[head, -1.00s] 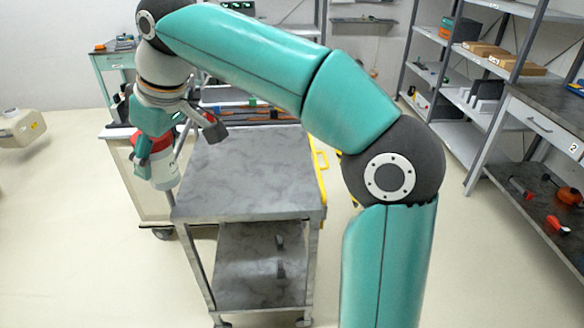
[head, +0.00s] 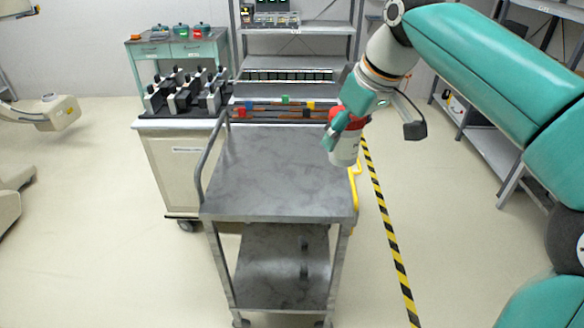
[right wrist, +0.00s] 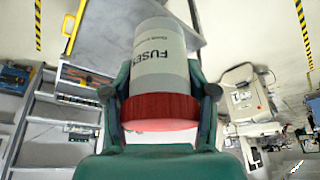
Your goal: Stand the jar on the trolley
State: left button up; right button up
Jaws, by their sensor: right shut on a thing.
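The jar (head: 345,149) is white with a red lid. It hangs a little tilted in my right gripper (head: 347,123), at the far right corner of the trolley in the head view. The trolley (head: 275,175) has a grey marbled top, which is empty, and a lower shelf. In the right wrist view, my right gripper (right wrist: 160,100) is shut around the jar (right wrist: 160,65) near its red lid, and printed lettering shows on the white body. The jar appears to be above the top's level; its exact height over the edge I cannot tell. My left gripper is not in view.
A white cart (head: 172,165) with black holders on top stands behind the trolley at left. The trolley's metal handle (head: 207,155) rises at its left side. A yellow-black floor stripe (head: 385,220) runs along the right. Shelves (head: 490,140) stand at the far right.

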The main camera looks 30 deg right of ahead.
aim_at(277, 185)
jog(key=u, duration=0.15)
jog(key=k, duration=0.35)
jog(key=z, duration=0.45)
jog(key=i, duration=1.35)
jog(key=u, duration=0.35)
